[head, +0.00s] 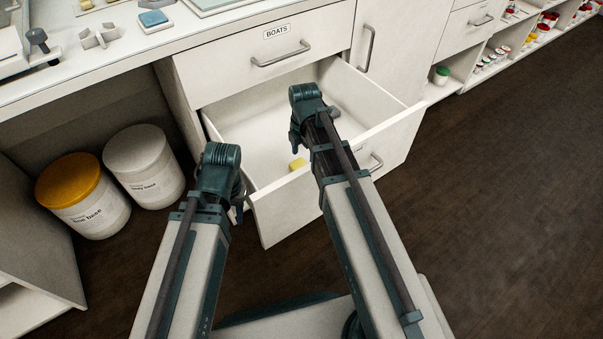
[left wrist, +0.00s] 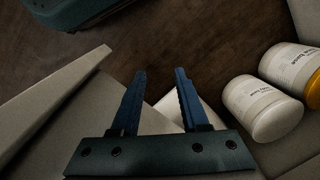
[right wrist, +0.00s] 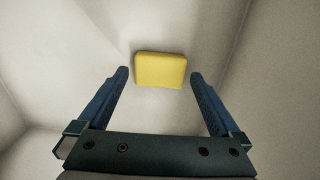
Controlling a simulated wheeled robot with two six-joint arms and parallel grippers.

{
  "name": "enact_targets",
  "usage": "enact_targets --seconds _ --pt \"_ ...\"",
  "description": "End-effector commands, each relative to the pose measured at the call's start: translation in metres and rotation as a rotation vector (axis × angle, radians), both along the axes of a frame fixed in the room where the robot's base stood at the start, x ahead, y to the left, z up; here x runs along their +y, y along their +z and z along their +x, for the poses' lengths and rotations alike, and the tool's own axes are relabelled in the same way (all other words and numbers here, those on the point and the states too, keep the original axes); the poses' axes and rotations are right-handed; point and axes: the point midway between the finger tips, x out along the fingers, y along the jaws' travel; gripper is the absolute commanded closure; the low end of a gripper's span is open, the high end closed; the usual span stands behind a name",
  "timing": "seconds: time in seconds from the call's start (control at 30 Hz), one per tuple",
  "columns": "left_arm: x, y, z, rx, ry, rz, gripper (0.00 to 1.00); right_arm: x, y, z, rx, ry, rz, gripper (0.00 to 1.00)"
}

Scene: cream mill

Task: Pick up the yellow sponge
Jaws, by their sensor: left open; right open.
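The yellow sponge (head: 298,164) lies on the floor of the open lower drawer (head: 283,207), near its front wall. In the right wrist view the sponge (right wrist: 160,70) is a small rounded block just beyond the fingertips, between their lines. My right gripper (right wrist: 159,74) is open and empty above it, inside the drawer; the arm hides part of the drawer in the head view. My left gripper (left wrist: 160,72) is open and empty, at the left side of the drawer; its fingers are mostly hidden in the head view.
The shut drawer labelled BOATS (head: 277,32) is above the open one. A yellow-lidded bucket (head: 82,196) and a white-lidded bucket (head: 144,167) stand under the counter at left. The floor at right (head: 500,200) is clear.

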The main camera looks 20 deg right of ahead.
Motion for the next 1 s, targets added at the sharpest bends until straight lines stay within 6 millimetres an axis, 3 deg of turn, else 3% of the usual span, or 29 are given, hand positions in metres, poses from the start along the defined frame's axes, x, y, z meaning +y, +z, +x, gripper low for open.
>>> enact_targets --seconds 0.03,0.2,0.5,0.9,1.0 --pt "0.000 -0.014 0.000 0.000 -0.001 -0.001 0.55 0.000 -0.014 0.000 0.000 0.000 0.000 0.00" --pt "-0.001 -0.033 0.000 0.000 -0.005 -0.005 0.55 0.000 -0.032 0.000 0.000 0.000 0.000 0.00" --pt "-0.001 -0.033 0.000 0.001 -0.007 -0.006 0.55 0.000 -0.033 0.000 0.000 0.000 0.000 0.00" --pt "-0.001 -0.033 0.000 0.001 -0.007 -0.006 0.55 0.000 -0.033 0.000 0.000 0.000 0.000 0.68" --pt "-0.001 -0.033 0.000 0.001 -0.007 -0.006 0.55 0.000 -0.033 0.000 0.000 0.000 0.000 0.68"
